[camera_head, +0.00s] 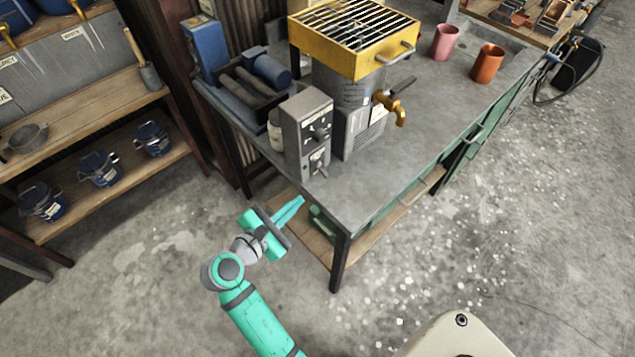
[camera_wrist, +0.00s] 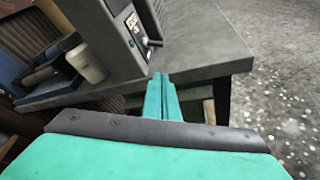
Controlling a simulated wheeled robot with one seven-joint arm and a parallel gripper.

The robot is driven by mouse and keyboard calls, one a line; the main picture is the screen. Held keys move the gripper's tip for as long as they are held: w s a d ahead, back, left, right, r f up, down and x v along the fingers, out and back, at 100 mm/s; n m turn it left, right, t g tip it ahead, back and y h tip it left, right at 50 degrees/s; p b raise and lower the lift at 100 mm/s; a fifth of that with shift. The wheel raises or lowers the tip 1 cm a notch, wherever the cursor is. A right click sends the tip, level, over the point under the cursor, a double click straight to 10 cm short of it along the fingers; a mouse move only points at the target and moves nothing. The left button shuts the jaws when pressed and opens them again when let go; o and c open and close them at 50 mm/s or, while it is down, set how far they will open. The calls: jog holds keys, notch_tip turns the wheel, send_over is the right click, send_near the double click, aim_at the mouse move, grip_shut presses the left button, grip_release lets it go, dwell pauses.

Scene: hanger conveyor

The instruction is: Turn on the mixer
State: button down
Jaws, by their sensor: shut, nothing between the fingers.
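The mixer (camera_head: 350,85) stands on the grey workbench, with a yellow grated top and a brass tap (camera_head: 392,107). A grey control box (camera_head: 307,130) with dark knobs and a switch on its face stands beside it, near the bench's front left corner. In the wrist view the control box (camera_wrist: 118,35) shows at the top, with a small lever (camera_wrist: 150,43) on its face. My gripper (camera_head: 300,201) is shut and empty, off the bench's near edge and apart from the box. Its closed fingers also show in the wrist view (camera_wrist: 158,77). Whether the mixer is on cannot be told.
The bench top (camera_head: 400,160) is bare in front of the mixer. A pink cup (camera_head: 445,42) and an orange cup (camera_head: 487,64) stand farther right. A blue-grey tray (camera_head: 235,105) lies left of the box. Shelves with blue pots (camera_head: 100,168) stand at the left. Open floor lies between.

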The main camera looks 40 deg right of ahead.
aim_at(316, 188)
jog(key=shift+d+r+g+h, duration=0.1)
jog(key=shift+r+g+h, duration=0.2)
jog(key=shift+r+g, duration=0.55)
jog(key=shift+r+t, duration=0.15)
jog(key=shift+t, duration=0.1)
jog(key=x, duration=0.9)
jog(key=shift+w, duration=0.1)
jog(key=shift+d, duration=0.5)
jog(key=shift+a, duration=0.1)
jog(key=shift+w+a, duration=0.1)
jog(key=shift+w, duration=0.1)
